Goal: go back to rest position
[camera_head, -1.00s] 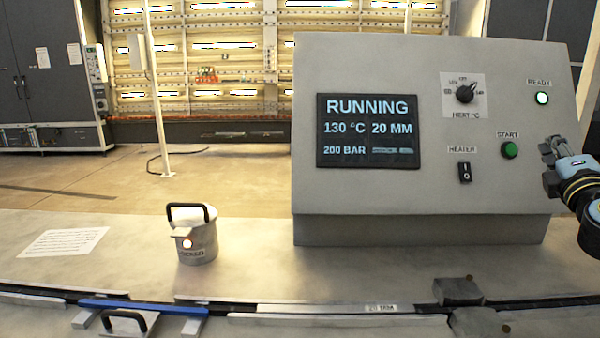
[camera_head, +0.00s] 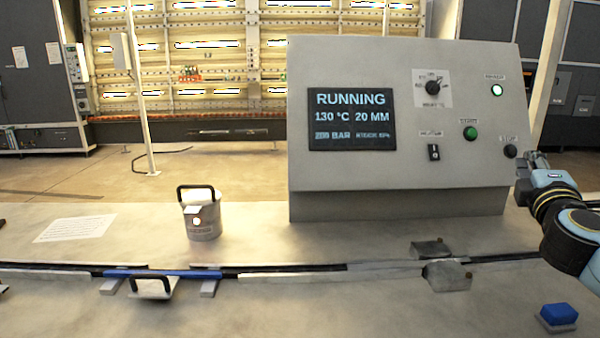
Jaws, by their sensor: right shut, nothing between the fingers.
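My right gripper (camera_head: 530,174) is at the right of the view, beside the right edge of the control panel (camera_head: 400,70). It is shut and holds nothing that I can see. It is close to the dark knob at the panel's lower right corner; whether it touches the panel I cannot tell. The panel's screen (camera_head: 352,119) reads RUNNING, 130 °C, 20 MM and a BAR value. My left gripper is out of view.
A metal canister (camera_head: 203,222) with a black handle stands on the bench, left of the panel. A paper sheet (camera_head: 75,228) lies further left. A blue bar (camera_head: 190,274), a black handle (camera_head: 152,288), grey blocks (camera_head: 447,276) and a blue block (camera_head: 558,315) are nearer.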

